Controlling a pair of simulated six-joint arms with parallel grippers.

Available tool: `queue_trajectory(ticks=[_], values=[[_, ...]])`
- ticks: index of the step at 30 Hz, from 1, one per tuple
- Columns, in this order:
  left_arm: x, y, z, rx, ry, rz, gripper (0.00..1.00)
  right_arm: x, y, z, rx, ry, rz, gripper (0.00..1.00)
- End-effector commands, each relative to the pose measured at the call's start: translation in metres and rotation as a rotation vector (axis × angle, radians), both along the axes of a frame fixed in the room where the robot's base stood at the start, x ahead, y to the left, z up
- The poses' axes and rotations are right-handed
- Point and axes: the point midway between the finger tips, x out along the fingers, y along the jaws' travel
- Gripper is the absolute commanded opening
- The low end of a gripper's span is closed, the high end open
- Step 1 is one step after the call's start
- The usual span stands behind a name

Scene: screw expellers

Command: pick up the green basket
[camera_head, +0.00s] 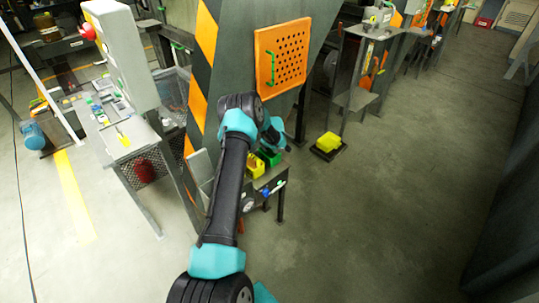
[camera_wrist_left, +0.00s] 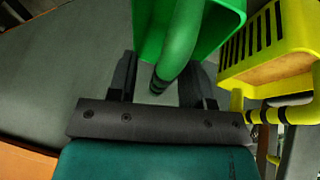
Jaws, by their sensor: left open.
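The green basket (camera_wrist_left: 225,12) is at the top of the left wrist view. Its curved green handle (camera_wrist_left: 181,48) reaches down between the two dark fingers of my left gripper (camera_wrist_left: 160,80). The fingers stand apart on either side of the handle, and the gripper is open. In the head view the green basket (camera_head: 270,157) sits on a small dark stand, just below my left gripper (camera_head: 275,138). The arm partly covers the stand, and the fingers are too small there to make out. My right gripper is not in view.
A yellow basket (camera_head: 255,167) stands close beside the green one; it also shows at the right of the left wrist view (camera_wrist_left: 270,45). An orange perforated panel (camera_head: 283,57) is behind. Yellow blocks (camera_head: 329,142) sit on a low base to the right. The floor at right is open.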

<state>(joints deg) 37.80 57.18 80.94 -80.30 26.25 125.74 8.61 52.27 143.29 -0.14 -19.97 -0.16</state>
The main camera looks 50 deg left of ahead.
Motion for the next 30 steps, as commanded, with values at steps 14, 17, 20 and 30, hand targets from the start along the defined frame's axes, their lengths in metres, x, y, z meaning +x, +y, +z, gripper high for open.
queue_trajectory(ticks=[14, 17, 20, 30], values=[[0.0000, -0.0001, 0.0003, 0.000, 0.000, 0.000, 0.14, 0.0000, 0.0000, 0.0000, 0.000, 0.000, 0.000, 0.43], [0.0000, -0.0001, 0.0003, 0.000, 0.000, 0.000, 0.05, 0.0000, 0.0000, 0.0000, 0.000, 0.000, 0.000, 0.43], [0.0000, -0.0001, 0.0003, 0.000, 0.000, 0.000, 0.00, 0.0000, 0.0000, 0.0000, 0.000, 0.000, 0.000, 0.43], [0.0002, 0.0000, 0.0006, 0.000, -0.001, 0.000, 0.00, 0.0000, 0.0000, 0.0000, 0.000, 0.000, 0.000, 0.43]])
